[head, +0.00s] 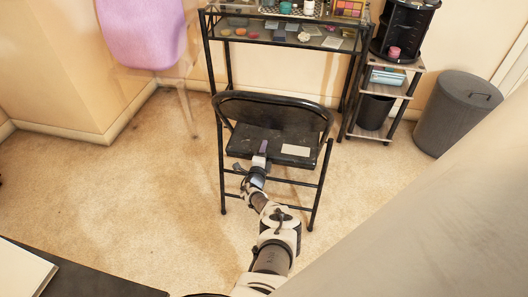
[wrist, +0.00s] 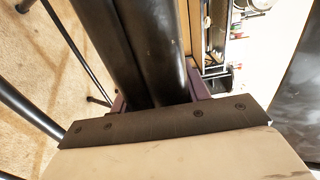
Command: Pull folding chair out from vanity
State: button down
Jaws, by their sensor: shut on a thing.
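The black folding chair (head: 232,150) stands unfolded on the carpet in front of the vanity (head: 207,48), in the head view. Its curved top bar lies just below the vanity's front edge in the picture, and a pale rectangle (head: 295,150) shows on its seat. My gripper (head: 262,147) reaches the chair from the near side, around the middle of its frame. In the wrist view, black chair tubes (wrist: 165,45) run between the purple fingers of my gripper (wrist: 158,97), which is shut on them. The exact contact is partly hidden by the gripper body.
A purple chair (head: 145,30) stands at upper left. A small shelf (head: 400,67) with a dark bin (head: 374,110) below stands right of the vanity, beside a grey lidded bin (head: 455,115). A dark table corner (head: 95,275) is at lower left. Open carpet lies left of the folding chair.

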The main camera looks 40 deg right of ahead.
jog(key=c, duration=0.6)
grip_release()
jog(key=shift+s+a+r+p, duration=0.15)
jog(key=shift+s+a+p, duration=0.2)
jog(key=shift+p, duration=0.15)
jog(key=p+v, duration=0.7)
jog(key=v, duration=0.6)
